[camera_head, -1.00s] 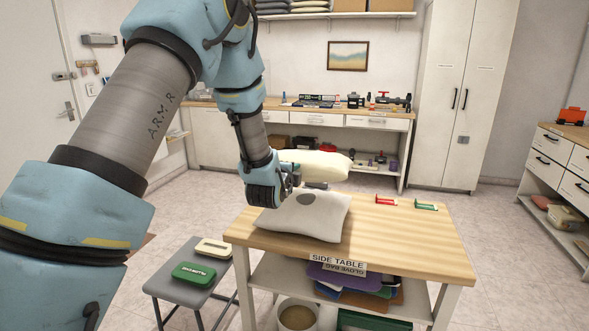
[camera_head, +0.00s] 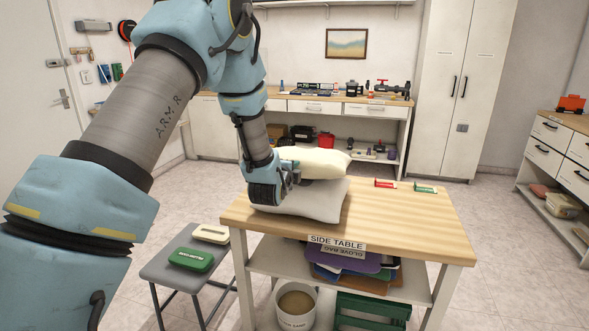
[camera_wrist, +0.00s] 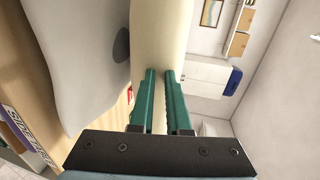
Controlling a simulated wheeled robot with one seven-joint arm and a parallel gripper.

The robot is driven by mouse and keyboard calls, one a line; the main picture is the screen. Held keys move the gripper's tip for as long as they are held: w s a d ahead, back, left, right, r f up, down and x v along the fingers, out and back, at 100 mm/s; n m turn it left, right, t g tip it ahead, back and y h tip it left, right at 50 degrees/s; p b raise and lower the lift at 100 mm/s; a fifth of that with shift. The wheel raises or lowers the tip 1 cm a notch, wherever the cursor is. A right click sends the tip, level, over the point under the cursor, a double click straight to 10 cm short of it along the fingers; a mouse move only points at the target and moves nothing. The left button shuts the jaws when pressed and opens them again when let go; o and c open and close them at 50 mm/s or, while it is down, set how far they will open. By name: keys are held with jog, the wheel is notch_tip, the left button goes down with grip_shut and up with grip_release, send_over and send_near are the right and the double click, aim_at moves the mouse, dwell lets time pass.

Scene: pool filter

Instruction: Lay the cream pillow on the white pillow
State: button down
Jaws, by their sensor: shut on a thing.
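The cream pillow (camera_head: 319,162) is in my gripper (camera_head: 290,178) over the side table, just above the white pillow (camera_head: 308,201). In the wrist view, the cream pillow (camera_wrist: 160,38) fills the upper middle, and the green fingers of my gripper (camera_wrist: 165,78) are shut on its near edge. The white pillow (camera_wrist: 85,55) lies beside it in that view, with a dark grey spot facing the cream one. The two are very close; I cannot tell whether they touch. My wrist hides the left part of both pillows in the head view.
The side table (camera_head: 400,225) has bare wood to the right of the pillows. A red-ended item (camera_head: 385,184) and a green-ended item (camera_head: 425,189) lie at its back edge. A grey stool (camera_head: 165,268) with a green case (camera_head: 191,259) stands at its left.

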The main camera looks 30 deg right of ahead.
grip_release()
dwell(0.8)
jog(key=shift+b+v, duration=0.3)
jog(key=shift+v, duration=0.5)
jog(key=shift+s+r+p, duration=0.1)
jog(key=shift+p, duration=0.65)
jog(key=shift+s+a+r+g+y+p, duration=0.15)
jog(key=shift+g+y+p, duration=0.55)
jog(key=shift+p, duration=0.9)
jog(key=shift+r+p, duration=0.15)
jog(key=shift+p, duration=0.6)
